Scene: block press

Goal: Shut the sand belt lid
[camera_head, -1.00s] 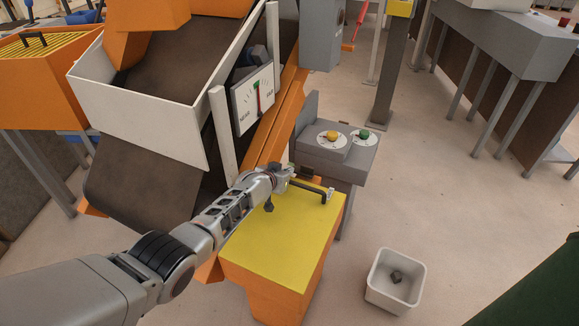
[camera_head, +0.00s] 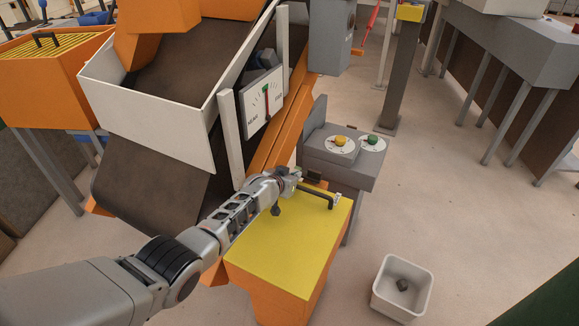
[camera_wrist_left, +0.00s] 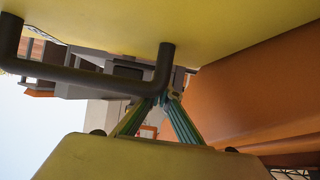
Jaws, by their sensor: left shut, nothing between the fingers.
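The yellow lid (camera_head: 290,245) lies over the orange box (camera_head: 275,297) in the lower middle of the head view, and I see no clear gap under its near edge. Its dark bar handle (camera_head: 318,194) is near its far edge. My left gripper (camera_head: 299,175) is at the handle's left end, with its tips partly hidden. In the left wrist view, the lid (camera_wrist_left: 220,22) fills the top and the handle (camera_wrist_left: 90,82) crosses at left. The teal fingers of my left gripper (camera_wrist_left: 168,97) meet beside the handle's bend, shut and holding nothing. My right gripper is not in view.
A grey control box with a yellow knob (camera_head: 341,140) and a green knob (camera_head: 373,139) stands just behind the lid. A near/far dial (camera_head: 262,103) is on the conveyor. A white bin (camera_head: 385,290) stands on the floor at right, with clear floor around it.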

